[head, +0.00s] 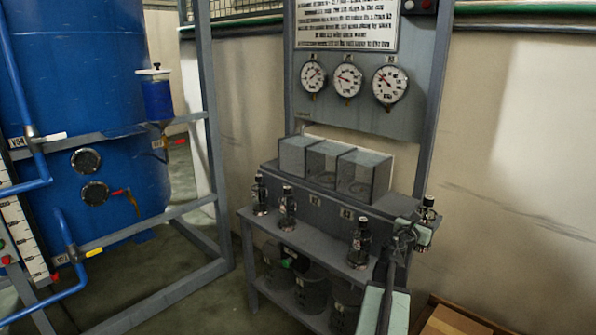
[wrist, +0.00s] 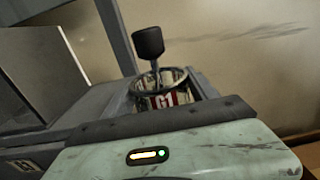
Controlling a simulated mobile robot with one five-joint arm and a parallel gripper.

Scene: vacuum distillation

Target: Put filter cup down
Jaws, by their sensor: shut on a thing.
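A filter cup (head: 428,211) with a black knob is at the right end of the grey stand's upper step in the head view. My gripper (head: 414,234) is shut on it there. In the wrist view the filter cup (wrist: 158,82) shows its black knob, a dark ring rim and a red-and-white label reading G1. It leans slightly in that view. Its lower part is hidden behind my pale green gripper body. I cannot tell whether its base touches the stand. Similar black-topped cups (head: 260,196), (head: 288,208) and (head: 360,245) stand along the stand.
The grey stand (head: 318,250) carries clear boxes (head: 363,176) on its upper step and dark containers (head: 311,292) on its lower shelf. Gauges (head: 346,80) hang above. A blue tank (head: 75,110) with pipes is at left. A wooden crate (head: 455,318) lies at lower right.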

